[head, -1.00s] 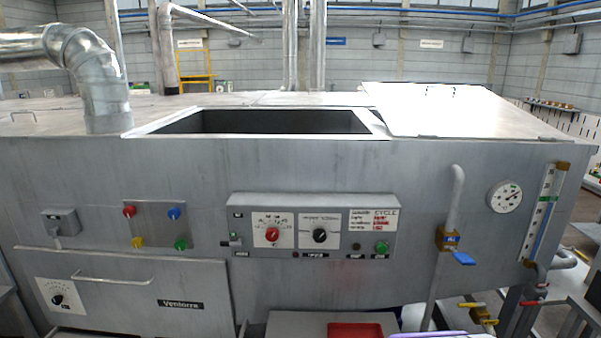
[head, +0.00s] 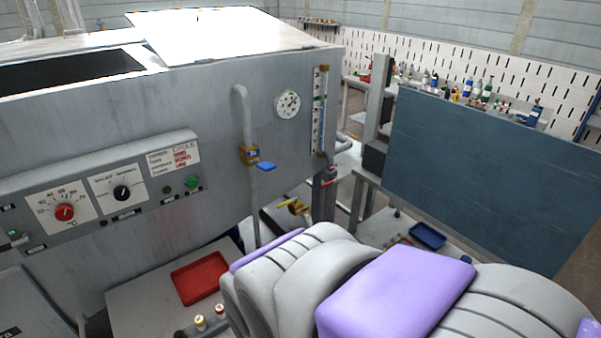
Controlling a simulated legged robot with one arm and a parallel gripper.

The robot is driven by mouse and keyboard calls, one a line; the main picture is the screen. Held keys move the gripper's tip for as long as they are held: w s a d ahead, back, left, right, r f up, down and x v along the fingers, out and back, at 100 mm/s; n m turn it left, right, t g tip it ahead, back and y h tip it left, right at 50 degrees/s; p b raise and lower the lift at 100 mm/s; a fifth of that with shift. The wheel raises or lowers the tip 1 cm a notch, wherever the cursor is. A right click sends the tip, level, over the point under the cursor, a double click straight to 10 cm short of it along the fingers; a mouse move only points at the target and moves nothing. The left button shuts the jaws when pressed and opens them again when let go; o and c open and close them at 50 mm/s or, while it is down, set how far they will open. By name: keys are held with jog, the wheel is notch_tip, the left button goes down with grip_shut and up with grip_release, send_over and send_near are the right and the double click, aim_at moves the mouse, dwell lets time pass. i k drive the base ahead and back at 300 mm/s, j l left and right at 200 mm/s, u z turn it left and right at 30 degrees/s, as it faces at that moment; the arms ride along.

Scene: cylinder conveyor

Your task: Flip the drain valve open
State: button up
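Valves sit at the right end of the grey metal tank (head: 215,130) in the head view. A brass valve with a blue lever (head: 266,166) is on the vertical grey pipe (head: 246,118); its lever points right. Lower down, a brass valve with a yellow lever (head: 287,203) shows just above my arm. A red-handled valve (head: 330,178) sits below the sight gauge (head: 319,112). No label readable here tells which one is the drain valve. My grey and purple arm fills the lower right; my gripper is not in view.
A red tray (head: 200,276) lies on a low surface in front of the tank. A control panel (head: 110,195) with knobs is at left. A large dark blue board (head: 490,165) and a blue tray (head: 428,236) stand at right.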

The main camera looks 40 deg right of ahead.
aim_at(329, 183)
jog(key=i+l, duration=0.1)
jog(key=l, duration=0.8)
jog(key=i+l, duration=0.15)
jog(key=l, duration=0.8)
jog(key=i+l, duration=0.15)
jog(key=l, duration=0.3)
jog(key=i+l, duration=0.45)
jog(key=l, duration=0.15)
jog(key=i+l, duration=0.5)
jog(key=k, duration=0.65)
jog(key=j+z, duration=0.05)
